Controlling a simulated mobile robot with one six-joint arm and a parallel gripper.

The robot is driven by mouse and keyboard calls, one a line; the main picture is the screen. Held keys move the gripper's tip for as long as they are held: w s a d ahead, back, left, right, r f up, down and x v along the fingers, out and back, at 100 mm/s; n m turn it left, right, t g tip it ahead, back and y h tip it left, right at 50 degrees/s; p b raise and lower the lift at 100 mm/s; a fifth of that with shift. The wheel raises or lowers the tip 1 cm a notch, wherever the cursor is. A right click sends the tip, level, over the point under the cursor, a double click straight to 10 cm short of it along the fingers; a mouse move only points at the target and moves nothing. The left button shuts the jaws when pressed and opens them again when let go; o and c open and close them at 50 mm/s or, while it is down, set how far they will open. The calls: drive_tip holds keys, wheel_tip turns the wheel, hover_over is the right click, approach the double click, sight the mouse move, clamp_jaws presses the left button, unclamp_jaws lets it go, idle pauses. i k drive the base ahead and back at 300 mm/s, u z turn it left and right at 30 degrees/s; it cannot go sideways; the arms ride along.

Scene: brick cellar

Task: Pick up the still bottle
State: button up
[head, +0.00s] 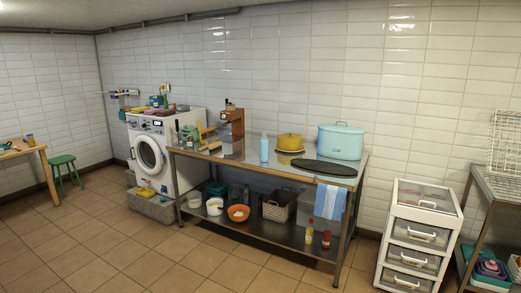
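A light blue bottle (264,148) stands upright on the top of the metal table (236,153), near its middle. It carries no readable label at this size, so I cannot tell for sure that it is the still bottle. A yellow bottle with a red cap (309,233) and a red bottle (326,240) stand upright on the table's lower shelf at the right. My gripper is not in view.
A yellow pot (290,142), a dark flat oval (323,168) and a large pale blue pot (341,142) are right of the blue bottle. A washing machine (149,155) stands left, a white drawer unit (418,240) right. The tiled floor (180,262) in front is clear.

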sight(264, 151)
drive_tip(key=i, duration=0.35)
drive_tip(key=z, duration=0.15)
drive_tip(key=k, duration=0.6)
drive_tip(key=u, duration=0.2)
drive_tip(key=i, duration=1.45)
drive_tip(key=u, duration=0.45)
drive_tip(key=i, duration=1)
drive_tip(key=u, duration=0.3)
